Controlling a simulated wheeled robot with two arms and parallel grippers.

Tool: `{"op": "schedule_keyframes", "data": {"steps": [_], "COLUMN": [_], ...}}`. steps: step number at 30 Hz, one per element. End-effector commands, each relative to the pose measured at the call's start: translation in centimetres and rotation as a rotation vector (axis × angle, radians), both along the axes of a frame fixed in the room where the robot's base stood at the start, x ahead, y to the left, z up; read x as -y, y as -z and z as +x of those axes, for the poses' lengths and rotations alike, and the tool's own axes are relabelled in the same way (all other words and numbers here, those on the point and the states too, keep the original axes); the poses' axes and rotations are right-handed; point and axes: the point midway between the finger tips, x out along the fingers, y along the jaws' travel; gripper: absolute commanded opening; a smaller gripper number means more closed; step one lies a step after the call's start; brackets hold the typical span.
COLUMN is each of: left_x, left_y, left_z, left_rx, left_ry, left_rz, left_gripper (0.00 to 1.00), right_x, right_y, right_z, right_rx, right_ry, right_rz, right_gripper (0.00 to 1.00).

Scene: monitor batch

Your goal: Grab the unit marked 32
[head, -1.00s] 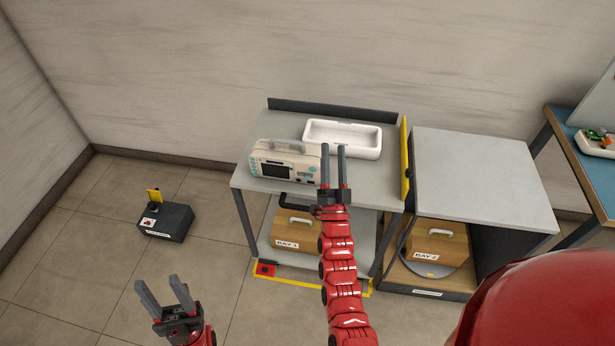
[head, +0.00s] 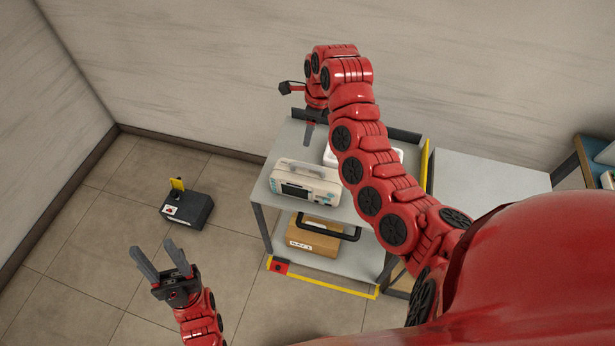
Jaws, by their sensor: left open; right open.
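A cream monitor unit (head: 318,192) with a dark screen and a top handle stands on the cart's upper shelf (head: 280,150). I cannot read a number 32 on it. My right gripper (head: 308,138) points down above the back left of that shelf, behind the monitor and apart from it. It is open and seen side-on, with nothing visible in it. My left gripper (head: 147,258) is open and empty above the floor at the lower left, well away from the cart.
My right arm partly hides a white tray (head: 333,157) on the shelf. A cardboard box (head: 312,238) sits on the lower shelf. A black case (head: 187,210) with a yellow flag lies on the floor. A grey cabinet (head: 490,175) stands at right.

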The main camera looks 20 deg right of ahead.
Motion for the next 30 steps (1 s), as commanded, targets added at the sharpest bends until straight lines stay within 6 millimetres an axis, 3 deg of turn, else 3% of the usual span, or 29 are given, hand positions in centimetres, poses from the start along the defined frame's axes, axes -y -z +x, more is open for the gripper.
{"op": "schedule_keyframes", "data": {"steps": [2,5,21,23,30], "left_x": [0.0,0.0,0.0,0.0,0.0], "left_y": [-0.2,0.1,4.0,2.9,2.4], "left_z": [0.0,0.0,0.0,0.0,0.0], "left_rx": [0.000,0.000,0.000,-0.001,0.000], "left_ry": [0.000,0.000,0.000,0.000,0.000], "left_rz": [0.000,0.000,0.000,0.000,0.000], "left_gripper": [0.50,0.50,0.50,0.50,0.50], "right_x": [0.2,0.0,-0.7,-0.7,-0.9], "right_y": [-0.4,0.6,9.7,9.9,11.7], "right_z": [-0.8,-1.0,-0.4,-0.3,-0.2], "right_rx": [-0.034,-0.050,-0.045,-0.049,-0.047], "right_ry": [0.018,0.024,0.021,0.023,0.023], "right_rz": [-0.007,-0.006,-0.010,-0.010,-0.007], "right_gripper": [0.55,0.55,0.55,0.55,0.55]}}
